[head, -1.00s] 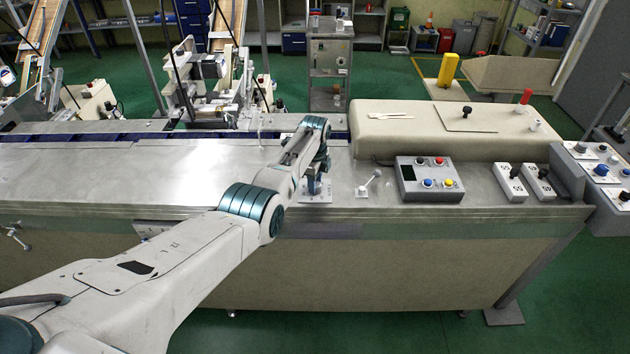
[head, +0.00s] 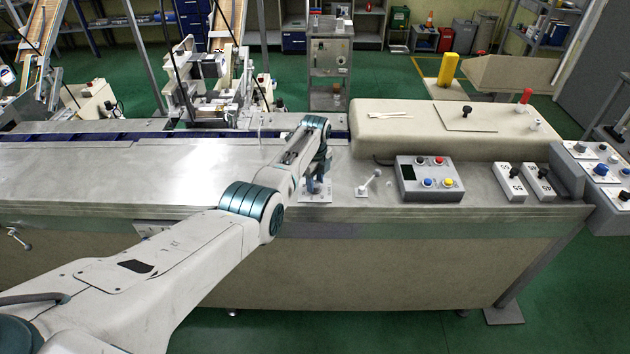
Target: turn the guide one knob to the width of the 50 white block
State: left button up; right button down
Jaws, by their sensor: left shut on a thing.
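My left gripper (head: 318,188) points down at the front part of the metal table, at the end of my left arm. It is shut on a small knob, which its fingers and wrist mostly hide. The knob stands on a small white plate (head: 317,198) that shows under the fingertips. I take this knob to be the guide one knob; no label on it can be read. A white block marked 50 cannot be made out. My right gripper is not in view.
The metal table top (head: 120,172) to the left is clear.

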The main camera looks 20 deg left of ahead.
aim_at(315, 184)
pick_arm(q)
jog(key=o, duration=1)
jog(key=shift+c, duration=0.2)
jog(key=shift+r, duration=0.15)
notch_tip(315, 184, up, 11)
jog(key=b, duration=0.3)
jog(key=shift+f, duration=0.3)
